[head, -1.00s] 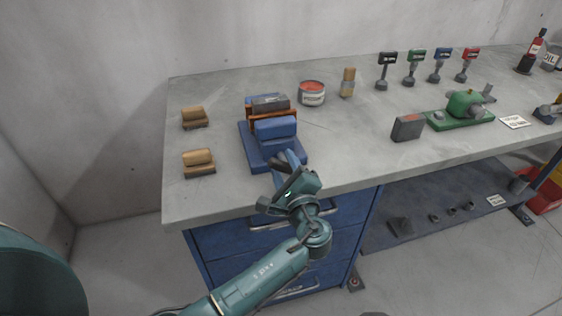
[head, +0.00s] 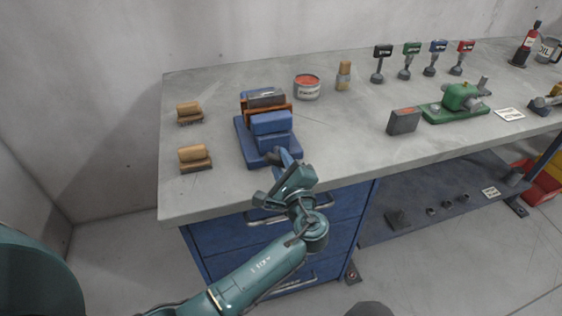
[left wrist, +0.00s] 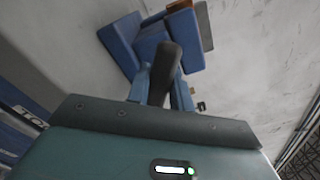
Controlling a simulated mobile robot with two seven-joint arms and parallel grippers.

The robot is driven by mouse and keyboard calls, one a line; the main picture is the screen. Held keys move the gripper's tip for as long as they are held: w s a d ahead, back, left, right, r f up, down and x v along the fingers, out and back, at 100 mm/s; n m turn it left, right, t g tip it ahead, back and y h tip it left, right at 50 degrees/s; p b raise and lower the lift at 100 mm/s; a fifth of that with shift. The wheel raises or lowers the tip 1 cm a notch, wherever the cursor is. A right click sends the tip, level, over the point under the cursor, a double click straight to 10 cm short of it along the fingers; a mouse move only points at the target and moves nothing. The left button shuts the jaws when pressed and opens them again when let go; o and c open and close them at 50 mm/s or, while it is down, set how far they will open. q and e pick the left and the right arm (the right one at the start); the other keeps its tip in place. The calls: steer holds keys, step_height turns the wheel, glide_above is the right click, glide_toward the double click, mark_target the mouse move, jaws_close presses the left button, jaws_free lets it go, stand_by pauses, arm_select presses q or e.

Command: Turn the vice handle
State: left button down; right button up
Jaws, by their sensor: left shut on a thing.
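The blue vice (head: 268,123) stands near the front edge of the grey workbench, with a dark block between orange-brown jaw faces. My left gripper (head: 283,160) is at the front of the vice, just over the bench edge. In the left wrist view the dark bar of the vice handle (left wrist: 166,65) runs between the blue fingers of my left gripper (left wrist: 162,92), which is shut on it. The blue vice body (left wrist: 150,42) shows beyond the bar. The gripper hides most of the handle in the head view. My right gripper is not in view.
Two wooden-backed brushes (head: 194,158) lie left of the vice. A red-topped tin (head: 307,87) stands behind it to the right. A dark grey box (head: 404,121) and a green machine (head: 459,102) are farther right. The bench between vice and box is clear.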

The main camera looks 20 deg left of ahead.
arm_select(q)
steer(key=shift+r+m+p, duration=0.2)
steer(key=shift+m+p, duration=0.1)
steer(key=shift+p, duration=0.25)
steer(key=m+p, duration=0.2)
steer(key=shift+r+m+p, duration=0.1)
steer(key=shift+m+p, duration=0.2)
steer(key=shift+p, duration=0.1)
steer(key=shift+w+m+p, duration=0.1)
steer(key=shift+m+p, duration=0.45)
steer(key=shift+m, duration=0.15)
steer(key=shift+m+p, duration=0.3)
steer(key=shift+m, duration=0.5)
steer(key=shift+d, duration=0.1)
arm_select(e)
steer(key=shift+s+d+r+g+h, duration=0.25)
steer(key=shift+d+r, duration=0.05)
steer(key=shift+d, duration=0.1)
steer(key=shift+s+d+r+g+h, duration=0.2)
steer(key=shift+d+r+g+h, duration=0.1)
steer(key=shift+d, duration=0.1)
arm_select(q)
steer(key=shift+m, duration=0.3)
steer(key=c, duration=1.2)
jaws_free()
steer(key=shift+c, duration=0.2)
